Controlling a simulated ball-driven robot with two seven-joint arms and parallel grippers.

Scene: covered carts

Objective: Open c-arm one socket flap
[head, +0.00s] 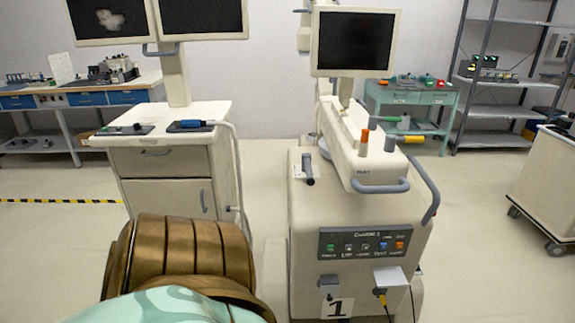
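The C-arm one cart (312,230) stands right of centre in the head view, cream coloured, with a button panel (366,243) on its front. On the right is a larger pale flap-like plate (391,276). A yellow plug with a dark cable (382,297) shows below that plate. I cannot tell which one is the socket flap, or whether it is open. Neither of my grippers is in view.
A monitor cart (160,190) stands to the left, with a narrow gap between it and the C-arm cart. A teal cabinet (410,97) and shelving (497,112) stand behind. Another cart (545,185) is at the right edge. The floor between (475,230) is clear.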

